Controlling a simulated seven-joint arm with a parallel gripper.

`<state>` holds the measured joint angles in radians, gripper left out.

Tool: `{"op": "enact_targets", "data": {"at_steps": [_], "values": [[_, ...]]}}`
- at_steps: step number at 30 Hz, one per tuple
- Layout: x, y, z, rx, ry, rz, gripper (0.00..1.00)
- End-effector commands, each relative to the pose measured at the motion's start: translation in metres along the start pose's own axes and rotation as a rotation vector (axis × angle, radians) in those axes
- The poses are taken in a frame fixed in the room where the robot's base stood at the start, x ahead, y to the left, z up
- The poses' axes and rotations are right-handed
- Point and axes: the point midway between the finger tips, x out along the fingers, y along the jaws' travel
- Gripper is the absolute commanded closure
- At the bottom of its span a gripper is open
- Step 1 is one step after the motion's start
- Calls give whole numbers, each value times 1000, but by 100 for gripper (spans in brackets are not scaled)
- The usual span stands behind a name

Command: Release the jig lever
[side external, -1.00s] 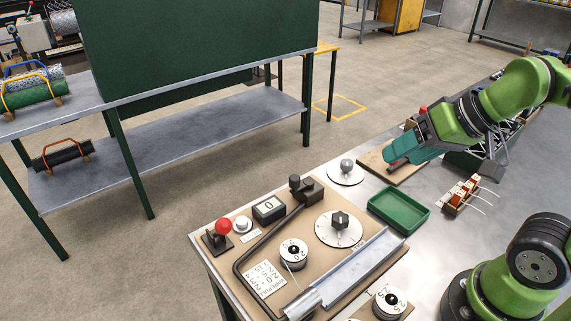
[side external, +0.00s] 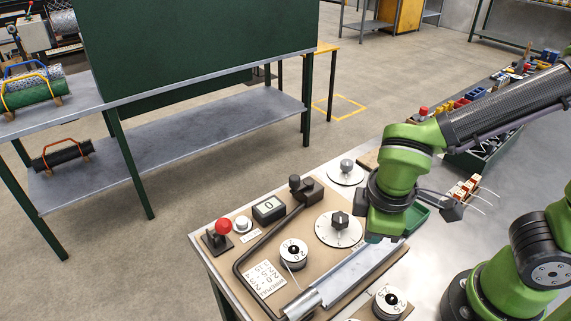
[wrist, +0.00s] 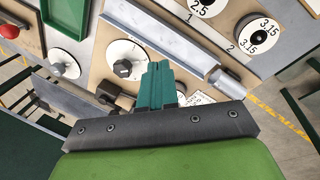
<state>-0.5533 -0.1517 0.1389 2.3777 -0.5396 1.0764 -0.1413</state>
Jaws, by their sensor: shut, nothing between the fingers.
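A wooden jig board (wrist: 30,32) with a red part (wrist: 8,28), which may be its lever, shows at the upper left of the wrist view. In the side view only a piece of that board (side external: 369,158) shows behind my arm; the red part is hidden there. My gripper's teal fingers (wrist: 158,68) are shut and empty. They are over the brown panel (wrist: 100,62), close to a round dial with a dark knob (wrist: 124,67), well apart from the jig board. In the side view my wrist hides most of the fingers.
A green tray (wrist: 66,18) lies between the dial and the jig board. A grey angled rail (wrist: 175,35) crosses the panel. A bent black bar (side external: 262,245) and a red button (side external: 222,226) occupy its left side. Terminal blocks with wires (side external: 462,190) stand at the right.

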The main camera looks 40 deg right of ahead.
Motion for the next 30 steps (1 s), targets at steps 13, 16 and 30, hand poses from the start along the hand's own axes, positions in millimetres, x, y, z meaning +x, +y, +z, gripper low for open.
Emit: {"op": "enact_targets", "data": {"at_steps": [13,16,30], "values": [[39,-72,-63,-1291,-281,626,100],[41,-96,-83,-1506,-295,779,100],[6,-148,-147,-1879,-303,1273,100]]}}
